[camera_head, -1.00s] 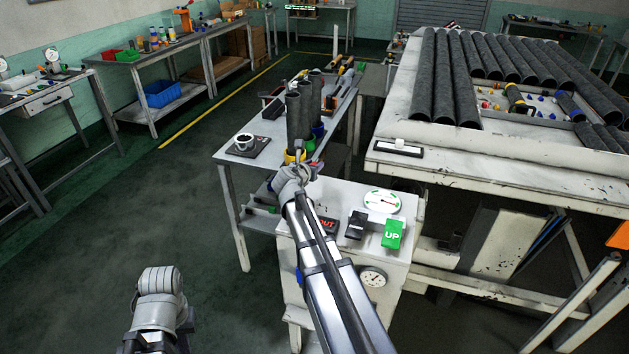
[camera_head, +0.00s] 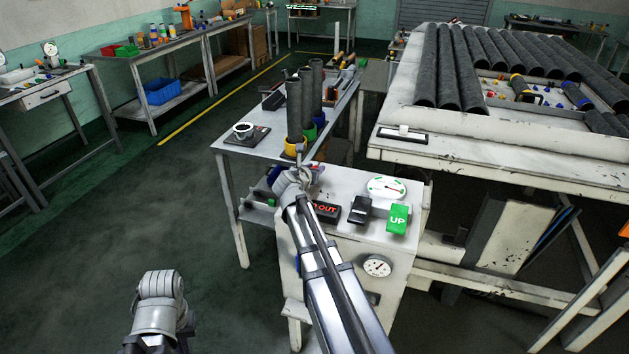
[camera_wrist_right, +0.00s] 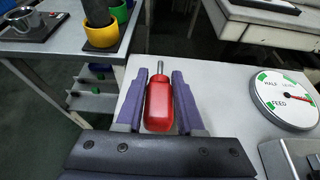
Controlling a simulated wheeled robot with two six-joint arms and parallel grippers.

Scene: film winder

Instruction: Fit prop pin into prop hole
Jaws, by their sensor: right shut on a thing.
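The pin's thin metal tip (camera_wrist_right: 160,67) points away from my wrist, past the fingers, above the white cabinet top. The fingers hide little of the red handle. I cannot make out the prop hole in either view. Part of my left arm shows at the lower left of the head view, but its gripper does not show.
The white cabinet (camera_head: 345,251) carries a green UP button (camera_head: 398,219), a red OUT button (camera_head: 325,211) and a dial (camera_head: 386,187). Behind it, dark tubes stand in coloured cups, one yellow (camera_head: 291,150). A large worn table (camera_head: 470,155) with black tubes stands at right.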

